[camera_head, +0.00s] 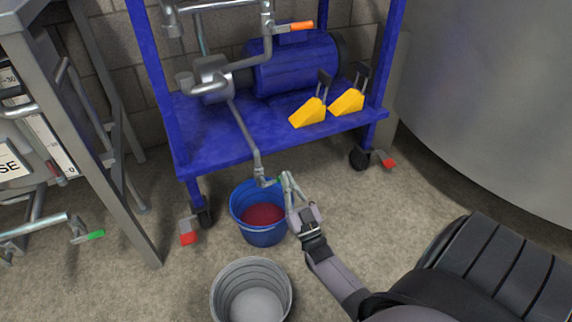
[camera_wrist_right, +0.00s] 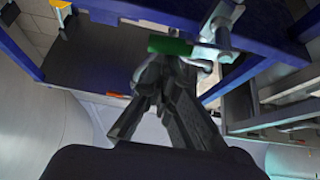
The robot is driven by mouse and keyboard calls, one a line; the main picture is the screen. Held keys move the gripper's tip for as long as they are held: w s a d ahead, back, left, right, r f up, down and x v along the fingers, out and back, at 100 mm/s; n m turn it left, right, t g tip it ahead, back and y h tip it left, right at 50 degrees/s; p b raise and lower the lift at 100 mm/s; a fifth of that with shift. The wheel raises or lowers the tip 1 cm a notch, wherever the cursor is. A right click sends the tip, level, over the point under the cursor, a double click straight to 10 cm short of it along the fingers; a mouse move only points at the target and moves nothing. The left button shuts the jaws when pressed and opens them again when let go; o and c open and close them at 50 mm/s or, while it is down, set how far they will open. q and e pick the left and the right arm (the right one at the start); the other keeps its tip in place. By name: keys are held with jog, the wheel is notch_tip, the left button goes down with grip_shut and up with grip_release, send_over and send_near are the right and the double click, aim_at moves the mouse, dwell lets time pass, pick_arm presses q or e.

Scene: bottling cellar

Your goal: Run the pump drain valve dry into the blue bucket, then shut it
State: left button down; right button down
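The blue bucket (camera_head: 236,207) stands on the floor under the front edge of the blue pump cart and holds dark red liquid (camera_head: 262,215). The drain pipe (camera_head: 247,135) comes down from the pump to the drain valve (camera_head: 260,178), which sits over the bucket. The valve's green handle (camera_head: 281,181) also shows in the right wrist view (camera_wrist_right: 170,46). My right gripper (camera_head: 287,180) is at the handle, its fingertips drawn together right by it; the handle is not clearly between them. No falling stream is discernible. My left gripper is not in view.
A grey bucket (camera_head: 223,290) stands in front of the blue one. The cart (camera_head: 215,150) carries a blue pump (camera_head: 295,65), yellow wedges (camera_head: 308,112) and an orange-handled valve (camera_head: 301,26). A steel tank (camera_head: 490,90) fills the right; a grey frame (camera_head: 80,140) stands left.

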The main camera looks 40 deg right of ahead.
jog(key=shift+d+f+m+g+h, duration=0.1)
jog(key=shift+f+m+g+h, duration=0.2)
jog(key=shift+m+h, duration=0.35)
